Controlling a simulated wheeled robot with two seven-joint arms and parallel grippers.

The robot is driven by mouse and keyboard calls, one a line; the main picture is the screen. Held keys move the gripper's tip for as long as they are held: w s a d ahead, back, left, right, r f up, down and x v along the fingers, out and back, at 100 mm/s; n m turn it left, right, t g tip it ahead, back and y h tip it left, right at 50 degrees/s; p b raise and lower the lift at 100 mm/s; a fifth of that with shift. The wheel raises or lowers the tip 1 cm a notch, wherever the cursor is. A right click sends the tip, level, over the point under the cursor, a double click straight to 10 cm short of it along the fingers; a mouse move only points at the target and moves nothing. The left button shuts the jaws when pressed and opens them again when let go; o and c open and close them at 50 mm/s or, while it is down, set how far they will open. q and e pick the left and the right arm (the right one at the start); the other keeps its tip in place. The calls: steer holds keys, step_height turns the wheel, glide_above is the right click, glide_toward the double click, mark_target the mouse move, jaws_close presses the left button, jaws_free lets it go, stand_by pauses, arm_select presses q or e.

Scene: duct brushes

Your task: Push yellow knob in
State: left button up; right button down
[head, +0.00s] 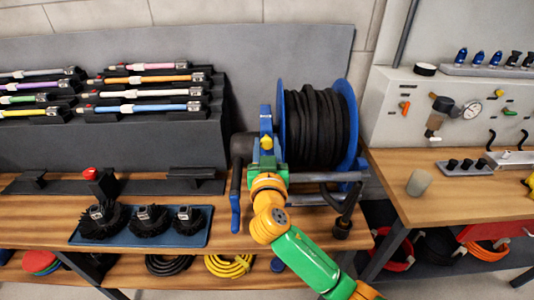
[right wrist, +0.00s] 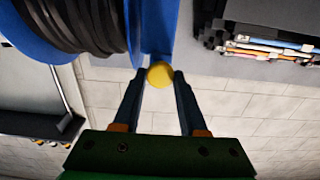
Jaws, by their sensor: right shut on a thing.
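The yellow knob (head: 266,142) sits on the blue frame of the hose reel (head: 315,128), at its left side. In the right wrist view the knob (right wrist: 160,74) shows as a round yellow ball against the blue frame. My right gripper (head: 267,155) reaches up to it from below in the head view. In the right wrist view the fingertips of the right gripper (right wrist: 160,79) are on either side of the knob, shut on it. Its shaft is hidden. My left gripper is not in view.
A blue-handled crank (head: 235,200) hangs left of my right arm. Black brushes on a blue tray (head: 140,238) stand on the wooden bench, with a rack of coloured rods (head: 150,140) behind. A control panel (head: 450,112) and a second bench are at the right.

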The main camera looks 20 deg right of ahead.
steer(key=shift+w+d+f, duration=0.1)
steer(key=shift+w, duration=0.2)
steer(key=c, duration=0.7)
jaws_free()
steer(key=shift+o, duration=1.1)
steer(key=shift+w, duration=0.1)
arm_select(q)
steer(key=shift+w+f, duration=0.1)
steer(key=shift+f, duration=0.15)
arm_select(e)
steer(key=shift+w, duration=0.15)
arm_select(q)
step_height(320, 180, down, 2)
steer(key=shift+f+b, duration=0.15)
steer(key=shift+b, duration=0.9)
arm_select(e)
steer(key=v, duration=0.7)
